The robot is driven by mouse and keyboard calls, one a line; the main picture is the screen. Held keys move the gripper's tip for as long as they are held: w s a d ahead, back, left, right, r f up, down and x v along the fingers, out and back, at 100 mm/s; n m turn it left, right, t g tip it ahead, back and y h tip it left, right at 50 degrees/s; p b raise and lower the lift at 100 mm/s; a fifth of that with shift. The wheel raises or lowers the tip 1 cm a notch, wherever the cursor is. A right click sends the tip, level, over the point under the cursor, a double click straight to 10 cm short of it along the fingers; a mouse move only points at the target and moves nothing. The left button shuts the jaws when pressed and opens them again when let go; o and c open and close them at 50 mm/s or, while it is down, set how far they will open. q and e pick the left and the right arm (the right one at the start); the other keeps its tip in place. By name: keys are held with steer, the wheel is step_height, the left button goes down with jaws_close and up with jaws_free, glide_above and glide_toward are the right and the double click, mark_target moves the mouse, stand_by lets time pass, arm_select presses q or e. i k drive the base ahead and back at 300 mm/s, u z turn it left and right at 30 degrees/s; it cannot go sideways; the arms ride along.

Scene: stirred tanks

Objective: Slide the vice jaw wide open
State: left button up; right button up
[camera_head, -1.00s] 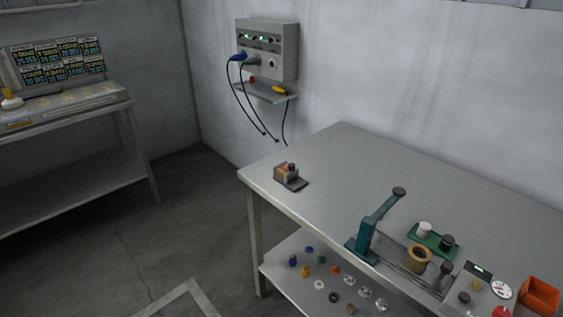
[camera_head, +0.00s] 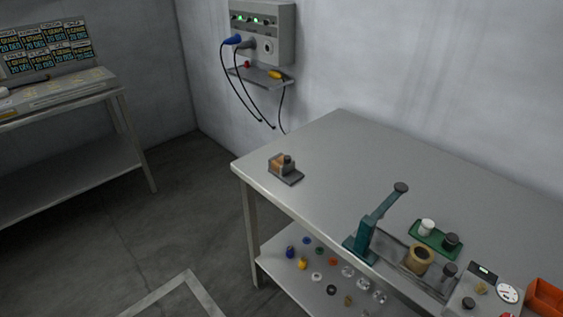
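On the grey workbench (camera_head: 340,150), a teal lever stand (camera_head: 365,238) has a dark-knobbed handle leaning up to the right. A grey channel (camera_head: 395,250) runs right from its foot. A tan ring-shaped piece (camera_head: 419,262) sits in the channel, and a dark-knobbed post (camera_head: 448,274) stands at the channel's right end. A small dark fixture (camera_head: 288,176) with a brown block stands near the bench's left corner. I cannot tell for sure which of these is the vice, or how far its jaw is open. Neither of my grippers shows.
A green tray (camera_head: 432,241) with a white and a black knobbed piece lies behind the channel. A scale (camera_head: 484,271), a dial (camera_head: 508,293) and an orange bin (camera_head: 545,296) are at right. Small parts lie on the lower shelf (camera_head: 285,262). The bench's back is clear.

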mark_target(290, 164)
steer(key=u, duration=1.65)
steer(key=i, duration=0.7)
steer(key=z, duration=1.8)
